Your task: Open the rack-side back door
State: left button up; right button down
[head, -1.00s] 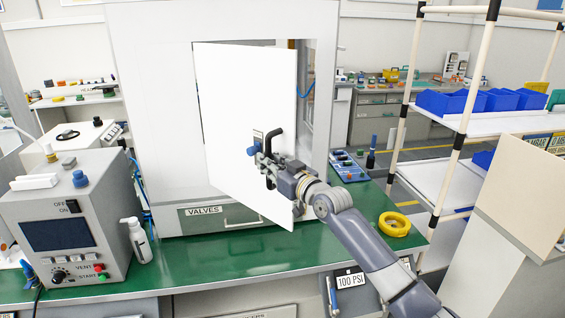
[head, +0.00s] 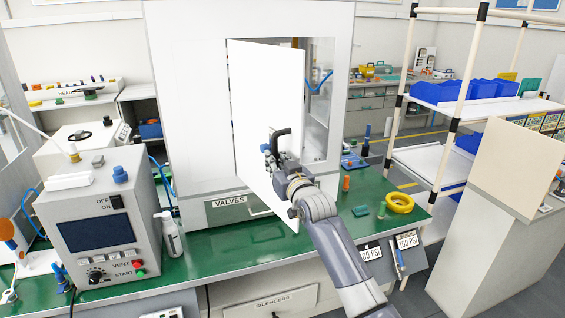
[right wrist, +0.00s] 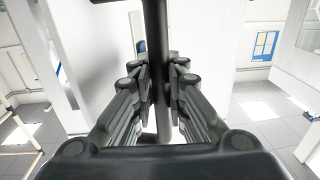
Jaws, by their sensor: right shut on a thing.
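The white back door (head: 265,100) of the large white cabinet (head: 188,90) stands ajar in the head view, swung out toward me. Its black handle (head: 283,145) is near the door's free edge. My right gripper (head: 277,152) is at the handle and shut on it. In the right wrist view the dark handle bar (right wrist: 155,70) runs between the two fingers of the gripper (right wrist: 158,85). The opening (head: 318,95) shows to the right of the door, with a blue hose inside. My left gripper is out of view.
On the green bench (head: 250,250) are a grey control box (head: 98,225), a white spray bottle (head: 168,235) and a yellow ring (head: 399,202). A rack (head: 465,110) with blue bins stands at the right. A beige panel (head: 515,170) stands at the front right.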

jog(key=c, duration=1.9)
grip_release()
jog(key=shift+d+f, duration=0.1)
jog(key=shift+f, duration=0.2)
jog(key=o, duration=0.3)
jog(key=shift+r, duration=0.1)
jog(key=shift+o, duration=0.2)
jog(key=shift+s+d+r, duration=0.1)
jog(key=shift+s+r, duration=0.05)
jog(key=v, duration=1.2)
